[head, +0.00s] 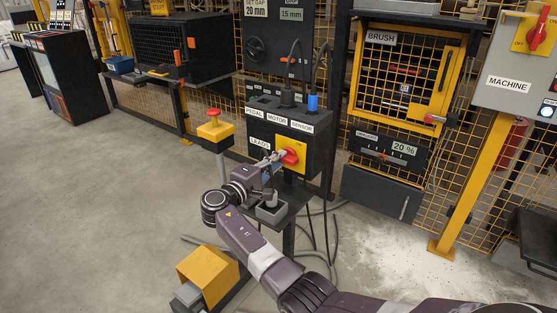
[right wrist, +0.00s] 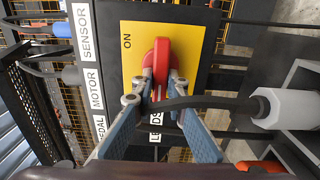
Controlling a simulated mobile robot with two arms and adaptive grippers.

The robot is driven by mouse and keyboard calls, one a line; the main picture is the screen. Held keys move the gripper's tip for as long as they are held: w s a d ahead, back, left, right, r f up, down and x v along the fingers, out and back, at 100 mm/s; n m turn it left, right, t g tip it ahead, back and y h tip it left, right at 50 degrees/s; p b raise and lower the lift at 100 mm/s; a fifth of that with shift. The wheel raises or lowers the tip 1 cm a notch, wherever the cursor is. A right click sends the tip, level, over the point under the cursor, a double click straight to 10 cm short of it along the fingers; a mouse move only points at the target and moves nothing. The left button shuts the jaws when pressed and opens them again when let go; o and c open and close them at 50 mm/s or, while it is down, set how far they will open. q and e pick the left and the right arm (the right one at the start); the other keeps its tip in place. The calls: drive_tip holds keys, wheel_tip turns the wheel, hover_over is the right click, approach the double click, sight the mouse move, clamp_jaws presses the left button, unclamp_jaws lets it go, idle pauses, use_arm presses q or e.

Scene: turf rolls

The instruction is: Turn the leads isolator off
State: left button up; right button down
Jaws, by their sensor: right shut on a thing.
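The leads isolator is a red rotary handle (head: 289,157) on a yellow plate (head: 301,146), on the front of a dark box (head: 322,150) beside a LEADS label. In the right wrist view the red handle (right wrist: 162,52) stands lengthwise up the picture, with the word ON printed on the yellow plate (right wrist: 205,45) to its left. My right gripper (head: 276,159) reaches the handle from the front left. Its fingers (right wrist: 158,84) are shut on the handle's near end, one on each side. Any OFF mark is hidden or out of view. My left gripper is not in view.
Cables with grey and blue plugs (head: 313,103) rise from the box top. A yellow-framed brush cabinet (head: 405,75) and a grey machine box (head: 515,75) are right. Open concrete floor lies left.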

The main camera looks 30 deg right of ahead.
drive_tip(key=shift+f, duration=0.1)
drive_tip(key=c, duration=1.9)
unclamp_jaws()
drive_tip(key=shift+c, duration=0.2)
drive_tip(key=v, duration=1.2)
